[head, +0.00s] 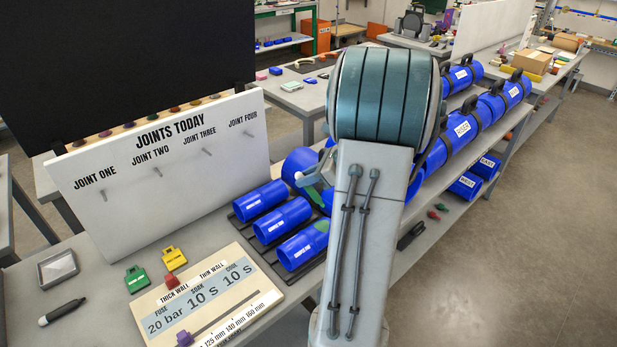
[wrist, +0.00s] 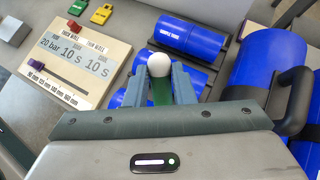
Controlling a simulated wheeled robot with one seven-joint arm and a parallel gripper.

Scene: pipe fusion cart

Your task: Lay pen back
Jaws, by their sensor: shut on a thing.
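My gripper (wrist: 158,88) is shut on a pen (wrist: 158,64) in the wrist view. The pen is seen nearly end-on, with a round white end and a green part between the fingers. In the head view my gripper (head: 312,190) is mostly behind my arm, above the blue pipe pieces, and the pen is hard to make out. A second, dark pen (head: 67,310) with a pale end lies on the table at the lower left, beside a small grey tray (head: 43,279).
Short blue pipes (head: 283,222) lie on a black rack. The setting board (head: 245,325) lies in front, with a green tag (head: 137,280) and a yellow tag (head: 174,259) behind it. The white joint board (head: 165,215) stands upright. Larger blue pipes (head: 462,128) lie at right.

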